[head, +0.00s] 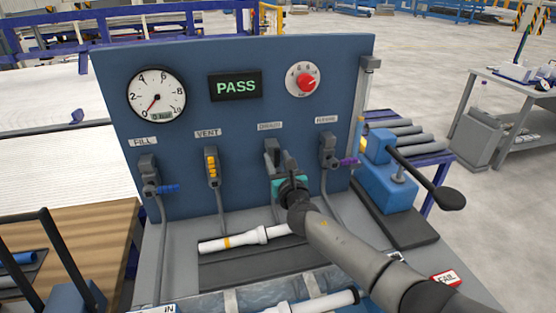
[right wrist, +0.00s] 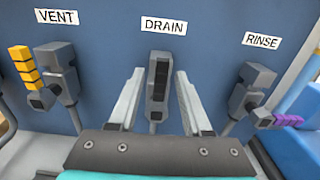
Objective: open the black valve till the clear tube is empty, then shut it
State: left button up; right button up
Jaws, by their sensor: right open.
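The black valve (head: 272,152) sits third in the row on the blue panel. In the right wrist view the black valve (right wrist: 158,82) is under a DRAIN label, its black handle in line with the body. My right gripper (head: 286,160) is open in front of it. In the right wrist view the right gripper's fingers (right wrist: 157,100) stand on both sides of the valve, with gaps visible. A narrow upright tube (head: 363,105) runs along the panel's right edge; its liquid level is too small to tell. My left gripper is not in view.
Beside the black valve are the VENT valve with a yellow handle (head: 211,166) and the RINSE valve with a purple handle (head: 348,162). The FILL valve has a blue handle (head: 167,189). A blue pump with a black lever (head: 388,170) stands at right. White pipes (head: 240,240) lie in front.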

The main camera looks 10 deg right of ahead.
jog(key=shift+s, duration=0.4)
jog(key=s+p, duration=0.3)
jog(key=s, duration=1.1)
jog(key=shift+s+d, duration=0.25)
